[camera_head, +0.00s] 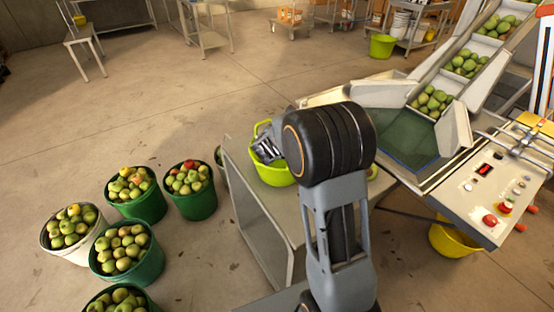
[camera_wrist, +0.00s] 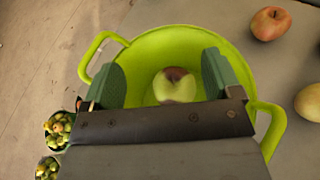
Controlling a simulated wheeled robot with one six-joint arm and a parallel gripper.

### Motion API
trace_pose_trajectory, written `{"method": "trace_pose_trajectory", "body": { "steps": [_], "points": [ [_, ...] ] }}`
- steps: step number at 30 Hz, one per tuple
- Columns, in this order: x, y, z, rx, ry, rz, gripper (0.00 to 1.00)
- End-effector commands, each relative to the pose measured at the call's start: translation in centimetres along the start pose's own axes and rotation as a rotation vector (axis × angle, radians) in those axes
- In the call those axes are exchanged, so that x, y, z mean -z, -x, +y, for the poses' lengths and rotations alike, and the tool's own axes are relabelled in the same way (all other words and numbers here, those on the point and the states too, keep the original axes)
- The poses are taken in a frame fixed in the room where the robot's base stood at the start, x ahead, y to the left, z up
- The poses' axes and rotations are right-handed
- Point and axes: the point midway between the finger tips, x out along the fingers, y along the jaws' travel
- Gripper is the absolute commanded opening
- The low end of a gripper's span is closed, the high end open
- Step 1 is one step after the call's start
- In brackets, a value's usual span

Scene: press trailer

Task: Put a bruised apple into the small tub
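The small tub is a lime-green bowl with two handles (camera_wrist: 150,45) on the metal table; it also shows in the head view (camera_head: 273,178), partly behind my arm. An apple (camera_wrist: 177,88), pale yellow-green with a dark brownish-red patch on top, lies inside the tub. My gripper (camera_wrist: 162,70) is over the tub, its two green-grey fingers spread wide. The apple shows between and beyond the fingers, with a clear gap on the left. In the head view my gripper (camera_head: 266,148) is partly hidden behind my wrist.
A red-yellow apple (camera_wrist: 270,23) and a pale yellow apple (camera_wrist: 309,102) lie on the table (camera_head: 243,175) right of the tub. Several buckets of apples (camera_head: 137,205) stand on the floor at left. A conveyor hopper (camera_head: 405,135) and control panel (camera_head: 490,190) are at right.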

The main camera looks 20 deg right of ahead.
Motion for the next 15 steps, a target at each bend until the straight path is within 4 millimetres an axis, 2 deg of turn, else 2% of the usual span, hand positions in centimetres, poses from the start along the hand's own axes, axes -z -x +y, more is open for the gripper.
{"method": "trace_pose_trajectory", "body": {
  "steps": [1, 5, 11, 15],
  "points": [
    [-0.01, 0.0, 0.0, 0.0, 0.0, 0.0, 0.89],
    [0.01, 0.0, 0.01, 0.0, 0.0, 0.0, 1.0],
    [0.06, 0.03, 0.01, 0.0, 0.0, 0.001, 1.0],
    [0.01, 0.84, 0.11, -0.003, 0.001, 0.0, 1.0]
  ]
}}
